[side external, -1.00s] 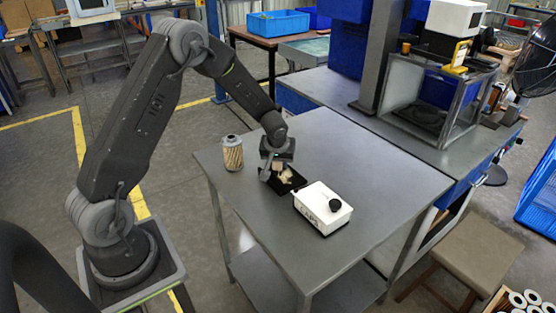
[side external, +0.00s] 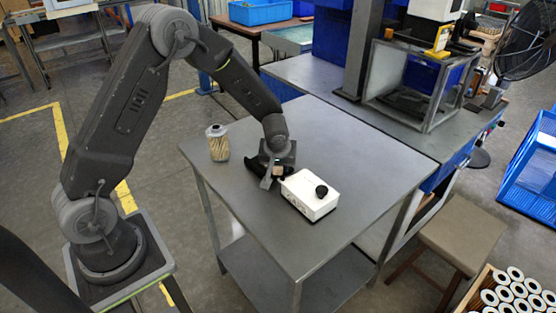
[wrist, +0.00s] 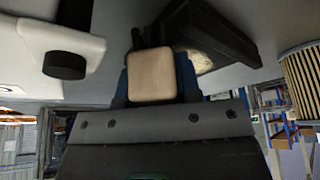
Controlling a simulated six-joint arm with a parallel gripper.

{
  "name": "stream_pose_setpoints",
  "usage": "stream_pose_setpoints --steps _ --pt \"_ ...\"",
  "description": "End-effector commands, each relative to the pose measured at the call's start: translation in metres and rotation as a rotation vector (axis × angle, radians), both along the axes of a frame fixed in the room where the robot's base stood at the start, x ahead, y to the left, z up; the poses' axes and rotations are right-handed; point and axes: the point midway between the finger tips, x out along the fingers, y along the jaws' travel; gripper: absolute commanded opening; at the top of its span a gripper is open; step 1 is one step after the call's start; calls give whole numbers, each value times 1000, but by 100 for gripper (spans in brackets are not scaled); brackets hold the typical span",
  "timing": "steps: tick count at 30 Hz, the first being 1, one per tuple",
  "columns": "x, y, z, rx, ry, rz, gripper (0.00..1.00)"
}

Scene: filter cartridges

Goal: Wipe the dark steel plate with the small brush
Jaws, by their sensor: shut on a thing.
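My gripper (side external: 272,178) is shut on the small brush. The brush's pale tan block shows between the fingers in the wrist view (wrist: 152,75); its bristles are hidden. The dark plate (side external: 255,167) looks black with a raised rim and lies on the grey table. My gripper is low over it and hides much of it in the side view. In the wrist view the dark plate (wrist: 232,38) is beyond and right of the brush, with a pale patch on it. I cannot tell whether the bristles touch the plate.
A white box (side external: 306,196) with a black knob stands close to the right of my gripper. A pleated filter cartridge (side external: 217,143) stands upright to the left. The grey table (side external: 335,140) is clear behind the box. A framed enclosure (side external: 425,90) stands on the bench at the back right.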

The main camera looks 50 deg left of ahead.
Motion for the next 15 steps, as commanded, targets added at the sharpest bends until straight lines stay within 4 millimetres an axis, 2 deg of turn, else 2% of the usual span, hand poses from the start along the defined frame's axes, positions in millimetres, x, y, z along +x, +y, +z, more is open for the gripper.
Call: stream_pose_setpoints --steps 1,5,15 --pt "-6 2 -2 0 8 2 9" --pt "-5 16 3 -1 6 6 9" --pt "-5 46 -2 -1 8 4 9"
